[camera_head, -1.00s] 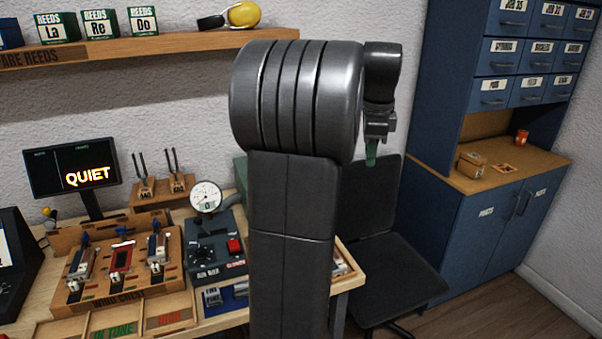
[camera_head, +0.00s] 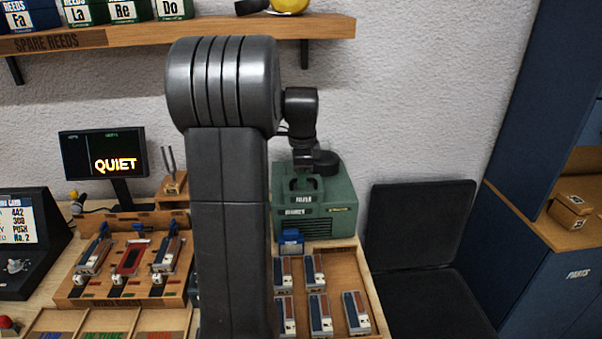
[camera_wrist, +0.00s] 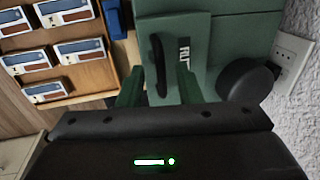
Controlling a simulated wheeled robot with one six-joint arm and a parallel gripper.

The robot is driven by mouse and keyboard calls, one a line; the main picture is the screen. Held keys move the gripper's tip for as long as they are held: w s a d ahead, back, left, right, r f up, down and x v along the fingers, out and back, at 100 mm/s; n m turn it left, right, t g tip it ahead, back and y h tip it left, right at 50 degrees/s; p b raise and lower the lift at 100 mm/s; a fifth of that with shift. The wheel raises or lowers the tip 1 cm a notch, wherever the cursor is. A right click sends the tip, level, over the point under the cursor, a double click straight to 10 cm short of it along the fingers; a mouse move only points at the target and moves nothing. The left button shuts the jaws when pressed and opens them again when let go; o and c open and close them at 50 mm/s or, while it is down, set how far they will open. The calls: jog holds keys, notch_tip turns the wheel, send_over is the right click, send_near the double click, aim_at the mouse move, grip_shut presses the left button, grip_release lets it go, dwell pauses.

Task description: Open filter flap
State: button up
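The green box (camera_head: 342,205) stands at the back of the bench in the head view, with a label and vent slots on its front. The flap looks closed. My gripper (camera_wrist: 160,84) is open, its two green fingers apart, one on each side of the handle's near end. I cannot tell whether they touch it. In the head view the fingertips are not clear against the box.
A wooden tray (camera_head: 345,262) of reed blocks lies in front of the box, with a blue item (camera_head: 291,240) at its back edge. A wall socket (camera_wrist: 290,58) and a dark round part (camera_wrist: 246,82) are close by. A black chair (camera_head: 420,225) stands at right.

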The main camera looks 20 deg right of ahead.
grip_shut()
jog(key=shift+r, duration=0.15)
